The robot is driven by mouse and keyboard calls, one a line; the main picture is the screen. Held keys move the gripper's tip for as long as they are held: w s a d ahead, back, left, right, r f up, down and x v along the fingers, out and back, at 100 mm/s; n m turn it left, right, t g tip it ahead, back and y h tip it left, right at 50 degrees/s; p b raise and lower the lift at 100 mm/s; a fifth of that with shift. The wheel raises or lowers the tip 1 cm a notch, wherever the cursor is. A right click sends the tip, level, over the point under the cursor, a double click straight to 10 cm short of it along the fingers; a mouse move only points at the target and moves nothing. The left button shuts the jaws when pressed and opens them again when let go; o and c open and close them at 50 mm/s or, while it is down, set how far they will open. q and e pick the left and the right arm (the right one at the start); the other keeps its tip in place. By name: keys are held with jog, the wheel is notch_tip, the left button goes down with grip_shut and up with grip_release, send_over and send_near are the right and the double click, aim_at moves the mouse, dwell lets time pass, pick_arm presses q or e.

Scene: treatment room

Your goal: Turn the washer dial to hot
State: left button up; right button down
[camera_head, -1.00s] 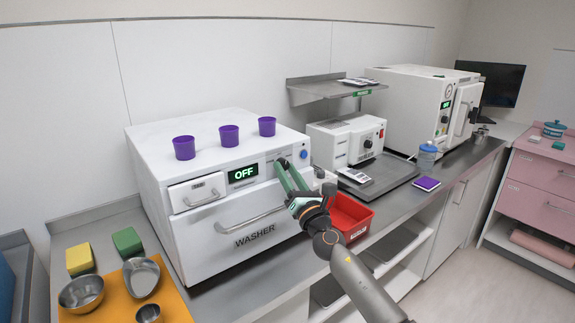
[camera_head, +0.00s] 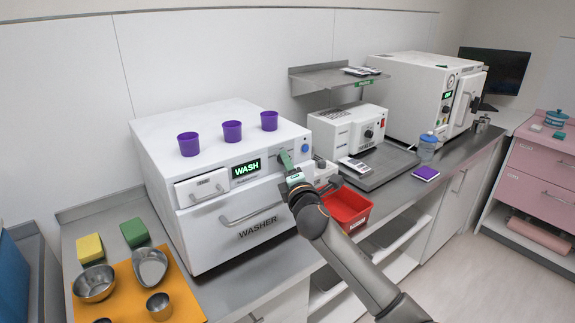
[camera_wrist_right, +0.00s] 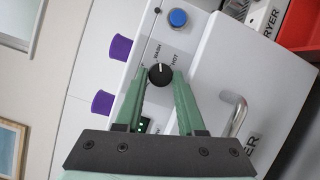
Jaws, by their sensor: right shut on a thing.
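The white washer (camera_head: 215,240) stands on the counter, and its green display (camera_head: 246,168) reads WASH. Its dial is hidden behind my right gripper (camera_head: 286,160) in the head view. In the right wrist view the black dial (camera_wrist_right: 160,75) sits between the green fingertips of my right gripper (camera_wrist_right: 161,76), which is shut on it. The dial's white mark points towards the WASH label (camera_wrist_right: 156,52); the HOT label (camera_wrist_right: 175,59) is beside it. A blue button (camera_wrist_right: 178,18) is near the dial. My left gripper is not in view.
Three purple cups (camera_head: 232,131) stand on top of the washer. A red bin (camera_head: 346,207) is right of the washer, close to my right arm. An orange mat (camera_head: 190,290) with metal bowls lies at front left.

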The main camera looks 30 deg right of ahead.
jog(key=m+g+y, duration=0.1)
jog(key=m, duration=0.2)
jog(key=m+g+y, duration=0.1)
jog(key=m, duration=0.2)
jog(key=m+g+y, duration=0.1)
jog(key=m, duration=0.1)
jog(key=shift+d+r+m, duration=0.2)
jog(key=shift+r+m, duration=0.15)
jog(key=shift+m, duration=0.05)
dwell(0.4)
jog(key=c, duration=0.5)
grip_release()
jog(key=shift+s+r, duration=0.1)
jog(key=shift+g, duration=0.3)
jog(key=b+v, duration=0.1)
jog(key=v, duration=1.1)
jog(key=shift+s, duration=0.2)
